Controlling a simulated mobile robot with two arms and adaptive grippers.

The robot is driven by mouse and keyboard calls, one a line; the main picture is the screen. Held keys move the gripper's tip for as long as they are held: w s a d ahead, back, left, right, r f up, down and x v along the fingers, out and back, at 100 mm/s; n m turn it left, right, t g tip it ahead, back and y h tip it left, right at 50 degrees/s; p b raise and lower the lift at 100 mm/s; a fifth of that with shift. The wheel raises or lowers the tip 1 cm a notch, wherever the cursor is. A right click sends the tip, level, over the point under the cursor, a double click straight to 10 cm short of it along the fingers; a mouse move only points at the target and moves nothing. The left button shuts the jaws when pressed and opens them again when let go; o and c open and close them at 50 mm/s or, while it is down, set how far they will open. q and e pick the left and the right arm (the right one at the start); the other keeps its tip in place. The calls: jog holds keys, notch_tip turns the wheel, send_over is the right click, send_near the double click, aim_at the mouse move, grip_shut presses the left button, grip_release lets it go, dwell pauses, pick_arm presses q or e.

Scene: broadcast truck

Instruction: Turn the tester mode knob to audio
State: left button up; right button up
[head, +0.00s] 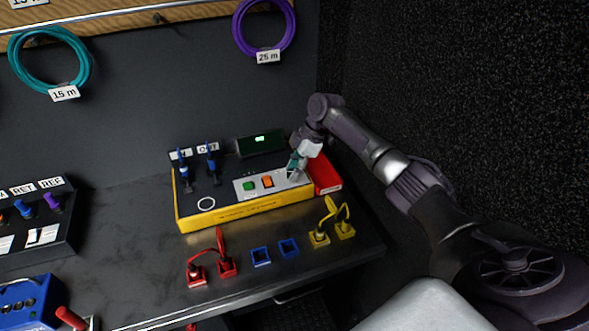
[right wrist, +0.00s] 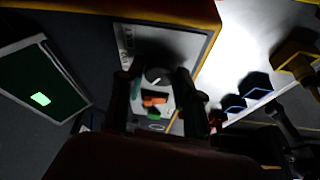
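The tester (head: 216,212) is a yellow-sided box with a dark top, on the bench in the head view. Its light panel (head: 240,187) carries a green button (head: 249,186) and an orange button (head: 267,181). My right gripper (head: 295,168) is over the panel's right end and hides the knob there. In the right wrist view, a round grey knob (right wrist: 157,76) shows between the spread fingers of the right gripper (right wrist: 157,88), beyond the orange button (right wrist: 153,100). Its pointer direction and mode labels are too small to read. Contact with the knob cannot be told. My left gripper is not in view.
A small display (head: 260,143) with a green readout stands behind the tester, and a red box (head: 325,175) sits at its right. Blue plugs (head: 211,160) rise from its top left. Red, blue and yellow sockets (head: 320,239) line the bench in front.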

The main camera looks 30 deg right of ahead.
jog(key=o, duration=0.4)
jog(key=v, duration=1.2)
jog(key=shift+d, duration=0.1)
jog(key=shift+r, duration=0.1)
